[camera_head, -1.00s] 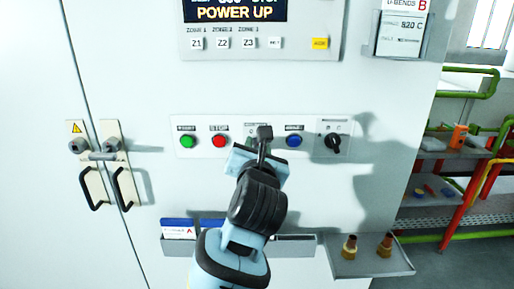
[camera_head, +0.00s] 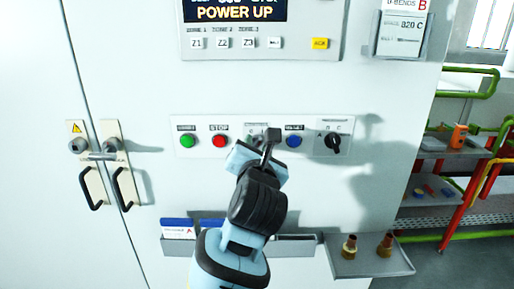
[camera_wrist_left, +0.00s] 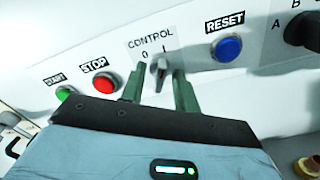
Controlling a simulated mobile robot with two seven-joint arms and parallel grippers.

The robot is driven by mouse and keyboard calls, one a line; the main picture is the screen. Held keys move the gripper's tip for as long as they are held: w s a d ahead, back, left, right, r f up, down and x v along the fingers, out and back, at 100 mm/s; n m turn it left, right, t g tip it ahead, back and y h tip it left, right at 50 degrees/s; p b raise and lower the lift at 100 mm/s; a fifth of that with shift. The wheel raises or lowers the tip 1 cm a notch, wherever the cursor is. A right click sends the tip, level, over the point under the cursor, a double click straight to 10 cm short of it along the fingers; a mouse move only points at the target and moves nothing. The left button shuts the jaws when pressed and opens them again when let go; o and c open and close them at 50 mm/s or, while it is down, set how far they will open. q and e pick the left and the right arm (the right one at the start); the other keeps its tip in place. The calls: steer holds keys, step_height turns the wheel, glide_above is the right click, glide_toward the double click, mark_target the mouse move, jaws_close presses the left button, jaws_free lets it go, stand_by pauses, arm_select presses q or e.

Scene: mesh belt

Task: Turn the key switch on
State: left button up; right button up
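The key switch (camera_wrist_left: 158,74) sits under the CONTROL label, below its 0 and I marks, in the left wrist view. Its small grey handle stands between the two green fingers of my left gripper (camera_wrist_left: 163,88). A gap shows on either side of the handle, so the fingers look open around it, not closed on it. I cannot tell clearly which mark the handle points to. In the head view my left gripper (camera_head: 268,146) is at the panel between the red and blue buttons and hides most of the switch. My right gripper is not in view.
Close by on the panel are the green START button (camera_head: 187,141), red STOP button (camera_head: 220,141), blue RESET button (camera_head: 293,141) and black selector knob (camera_head: 333,142). Below are a document holder (camera_head: 296,246) and a small tray (camera_head: 370,262) with two brass-coloured parts. Door handles (camera_head: 123,188) are left.

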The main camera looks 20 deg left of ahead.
arm_select(q)
steer(key=shift+s, duration=0.1)
steer(key=v, duration=0.7)
steer(key=shift+s, duration=0.35)
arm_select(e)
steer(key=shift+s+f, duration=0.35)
arm_select(q)
steer(key=shift+d, duration=0.1)
